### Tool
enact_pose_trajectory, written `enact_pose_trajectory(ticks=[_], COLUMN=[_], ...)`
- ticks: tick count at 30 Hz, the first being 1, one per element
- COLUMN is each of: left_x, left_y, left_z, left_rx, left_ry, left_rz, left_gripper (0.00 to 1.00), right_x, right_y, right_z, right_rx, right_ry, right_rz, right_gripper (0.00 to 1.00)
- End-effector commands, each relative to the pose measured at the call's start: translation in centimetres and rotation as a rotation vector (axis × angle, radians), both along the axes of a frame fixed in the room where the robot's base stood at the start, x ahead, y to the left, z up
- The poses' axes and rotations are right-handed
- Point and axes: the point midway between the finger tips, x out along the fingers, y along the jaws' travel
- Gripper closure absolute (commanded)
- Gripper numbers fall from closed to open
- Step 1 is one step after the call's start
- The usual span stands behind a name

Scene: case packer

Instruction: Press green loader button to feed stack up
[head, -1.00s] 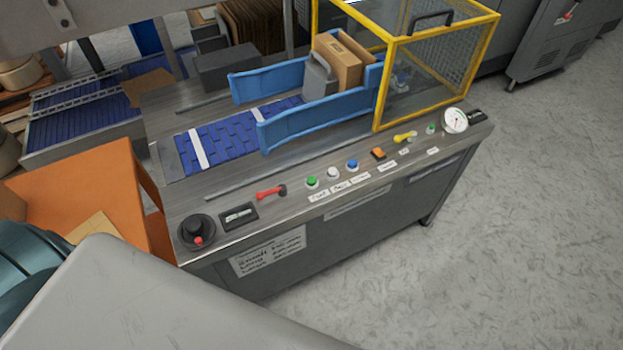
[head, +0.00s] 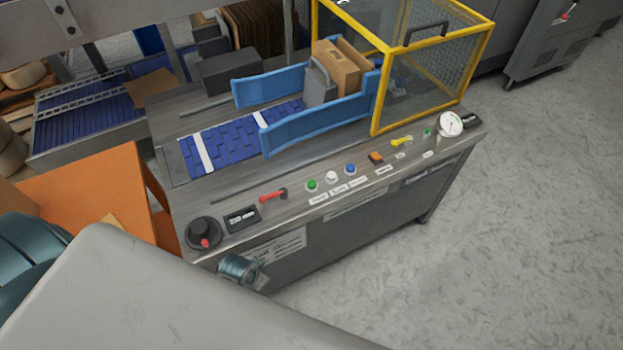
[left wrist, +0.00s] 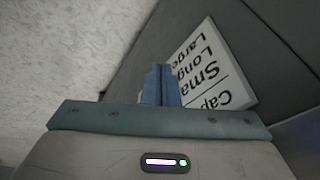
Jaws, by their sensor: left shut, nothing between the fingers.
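A green push button (head: 312,185) sits on the front control strip of the packing machine, left of a white button (head: 331,176) and a blue button (head: 350,169). A second, smaller green button or lamp (head: 427,132) is near the gauge. Small labels lie below them, too small to read. My left gripper shows in the left wrist view (left wrist: 160,82), its blue fingers shut and empty, in front of the machine's dark front panel. In the head view, a teal part of my left arm shows below the strip's left end, well short of the buttons. My right gripper is out of view.
A black knob (head: 203,234), a red lever (head: 272,196), an orange switch (head: 376,158) and a yellow lever (head: 401,141) share the strip. Cartons (head: 336,68) stand between blue guides before a yellow-framed cage (head: 379,95). An orange table (head: 85,190) is left. The floor right is clear.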

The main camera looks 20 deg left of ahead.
Motion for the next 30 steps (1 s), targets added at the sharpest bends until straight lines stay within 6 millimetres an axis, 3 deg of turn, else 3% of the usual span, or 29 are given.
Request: enact_pose_trajectory(ticks=[1, 5, 14, 21, 25, 30], left_x=[0.7, 2.2, 11.2, 20.8, 24.4, 27.0], left_y=[-0.2, -0.9, -3.3, -4.5, -4.9, -5.1], left_z=[2.4, 7.5, 17.5, 21.6, 24.1, 26.1], left_rx=[-0.002, -0.006, -0.013, 0.034, 0.075, 0.114], left_ry=[-0.014, -0.039, -0.201, -0.398, -0.494, -0.568], left_rz=[-0.013, -0.060, -0.451, -0.817, -0.959, -1.063], left_gripper=[1.00, 1.00, 1.00, 1.00, 1.00, 1.00], right_x=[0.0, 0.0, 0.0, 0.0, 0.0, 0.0], right_y=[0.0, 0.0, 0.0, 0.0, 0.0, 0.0], right_z=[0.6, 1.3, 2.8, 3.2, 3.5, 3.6], right_rx=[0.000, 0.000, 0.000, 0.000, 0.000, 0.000], right_ry=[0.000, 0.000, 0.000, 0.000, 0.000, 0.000], right_rz=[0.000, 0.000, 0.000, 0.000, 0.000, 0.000], right_gripper=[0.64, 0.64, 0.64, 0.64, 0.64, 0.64])
